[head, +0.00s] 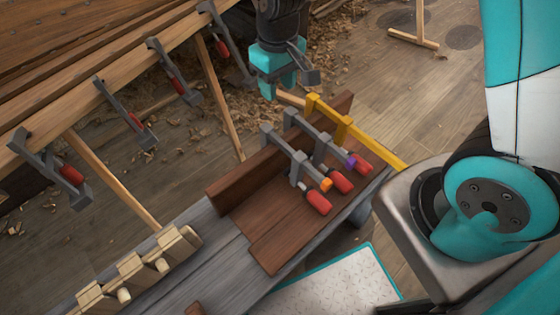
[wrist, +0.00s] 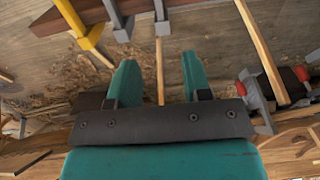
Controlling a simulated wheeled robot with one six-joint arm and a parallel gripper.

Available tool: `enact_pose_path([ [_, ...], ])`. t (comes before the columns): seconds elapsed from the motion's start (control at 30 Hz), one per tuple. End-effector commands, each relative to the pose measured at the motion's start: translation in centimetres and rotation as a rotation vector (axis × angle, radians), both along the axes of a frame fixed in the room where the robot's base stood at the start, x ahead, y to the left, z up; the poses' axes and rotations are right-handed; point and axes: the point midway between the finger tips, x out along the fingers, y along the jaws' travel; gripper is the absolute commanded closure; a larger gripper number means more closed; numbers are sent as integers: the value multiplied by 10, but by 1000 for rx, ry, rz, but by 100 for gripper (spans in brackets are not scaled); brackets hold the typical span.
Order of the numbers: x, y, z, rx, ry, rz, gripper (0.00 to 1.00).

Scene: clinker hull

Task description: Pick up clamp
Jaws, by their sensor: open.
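Three bar clamps rest side by side on a brown board on the bench in the head view: a grey one with an orange collar and red handle (head: 299,160), a grey one with a purple collar and red handle (head: 322,140), and a yellow one (head: 345,124). Their upper ends show at the top of the wrist view, yellow (wrist: 86,32) at left and the grey ones (wrist: 118,20) (wrist: 162,16) right of it. My gripper (head: 279,88) is open and empty, above and beyond the clamps. Its teal fingers (wrist: 160,62) are apart. Which clamp is meant cannot be told.
Several grey clamps with red handles (head: 130,118) hang along the wooden hull (head: 85,55) at left. Slanted wooden props (head: 222,95) stand under the hull. Shavings litter the floor.

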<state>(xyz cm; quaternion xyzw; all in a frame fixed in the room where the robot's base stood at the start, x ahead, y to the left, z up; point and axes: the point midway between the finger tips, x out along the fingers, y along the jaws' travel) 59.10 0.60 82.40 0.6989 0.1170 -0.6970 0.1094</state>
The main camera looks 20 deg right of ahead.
Motion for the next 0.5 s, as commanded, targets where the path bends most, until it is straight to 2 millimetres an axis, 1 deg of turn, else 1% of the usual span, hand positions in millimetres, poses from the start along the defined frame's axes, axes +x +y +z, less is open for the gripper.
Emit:
enact_pose_path([
  [0.03,2,-1,-12,-7,2,-3,55],
  [0.17,3,-3,-30,-14,4,-7,55],
  [0.5,2,-4,-105,-13,6,-8,55],
])
